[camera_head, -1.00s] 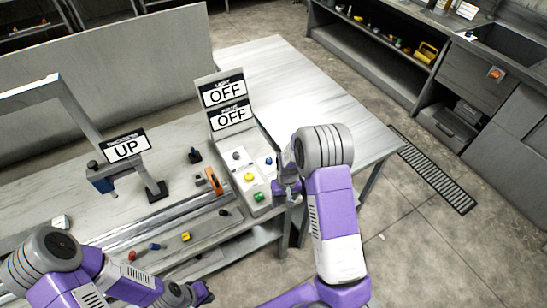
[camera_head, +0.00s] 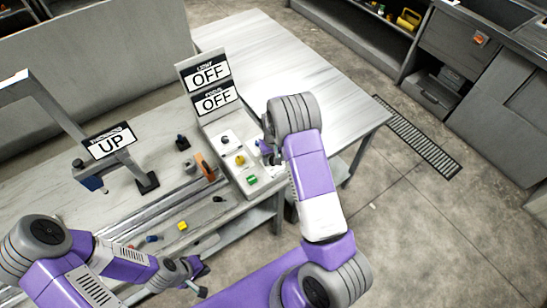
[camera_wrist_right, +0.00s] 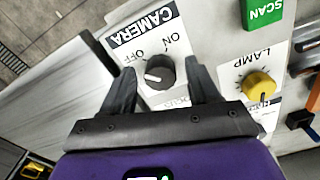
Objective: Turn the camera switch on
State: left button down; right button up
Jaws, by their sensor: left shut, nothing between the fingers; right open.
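The camera switch (camera_wrist_right: 160,72) is a round dark knob on a white plate marked CAMERA, OFF and ON in the right wrist view. Its white mark points left in that picture, nearer the OFF word. My right gripper (camera_wrist_right: 162,80) is open, with one finger on each side of the knob; I cannot tell whether they touch it. In the head view my right gripper (camera_head: 266,148) is over the right side of the control panel (camera_head: 232,124) and hides the knob. My left gripper (camera_head: 200,280) is shut and empty at the lower middle, away from the panel.
The panel also carries a yellow lamp knob (camera_wrist_right: 261,86), a green scan button (camera_wrist_right: 262,12) and a dark knob (camera_head: 225,140). Two upright signs (camera_head: 211,75) read OFF. The table right of the panel is clear.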

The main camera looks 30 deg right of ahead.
jog(key=shift+w, duration=0.1)
jog(key=shift+c, duration=0.2)
jog(key=shift+c, duration=1.3)
jog(key=c, duration=0.7)
jog(key=shift+c, duration=0.2)
